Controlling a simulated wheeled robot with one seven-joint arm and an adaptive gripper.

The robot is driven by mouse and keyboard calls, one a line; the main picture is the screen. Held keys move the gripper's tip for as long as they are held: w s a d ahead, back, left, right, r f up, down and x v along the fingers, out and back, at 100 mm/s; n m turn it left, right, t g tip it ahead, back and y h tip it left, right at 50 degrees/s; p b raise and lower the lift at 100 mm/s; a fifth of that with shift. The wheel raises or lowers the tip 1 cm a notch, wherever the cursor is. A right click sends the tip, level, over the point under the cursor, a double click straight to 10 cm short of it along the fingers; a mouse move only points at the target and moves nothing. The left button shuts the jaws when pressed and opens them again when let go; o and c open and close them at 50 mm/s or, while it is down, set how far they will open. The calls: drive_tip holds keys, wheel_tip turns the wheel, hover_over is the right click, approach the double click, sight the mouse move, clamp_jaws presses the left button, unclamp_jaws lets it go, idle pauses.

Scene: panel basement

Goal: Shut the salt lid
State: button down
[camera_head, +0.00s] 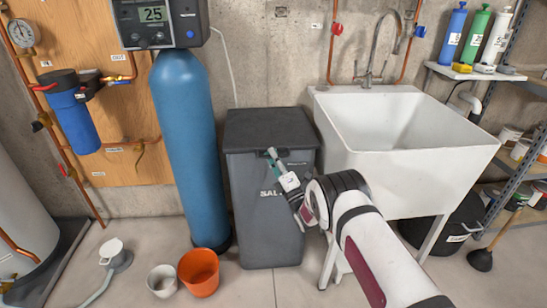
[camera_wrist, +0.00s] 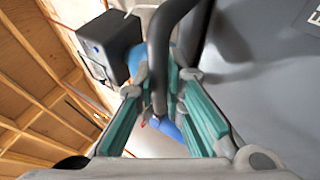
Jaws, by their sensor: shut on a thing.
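The salt bin (camera_head: 262,222) is a dark grey upright box with "SALT" lettering on its front, partly covered by my gripper. Its near-black lid (camera_head: 268,125) lies over the top and looks about level; I cannot tell whether a small gap remains under its front edge. My gripper (camera_head: 274,157), with teal finger pads, is at the lid's front edge. In the wrist view, my gripper (camera_wrist: 160,88) is shut on a dark curved handle (camera_wrist: 157,60), which passes between the pads.
A blue tank (camera_head: 187,150) stands close left of the bin, and a white sink (camera_head: 395,130) close right. An orange pot (camera_head: 199,272) and a pale pot (camera_head: 162,281) sit on the floor at front left. Bare floor lies before the bin.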

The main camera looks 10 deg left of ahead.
drive_tip(key=shift+s+f+h, duration=0.1)
drive_tip(key=shift+f+h, duration=0.2)
drive_tip(key=shift+f, duration=0.25)
drive_tip(key=c, duration=1.7)
unclamp_jaws()
drive_tip(key=shift+o, duration=0.2)
drive_tip(key=shift+r, duration=0.1)
drive_tip(key=v, duration=1.2)
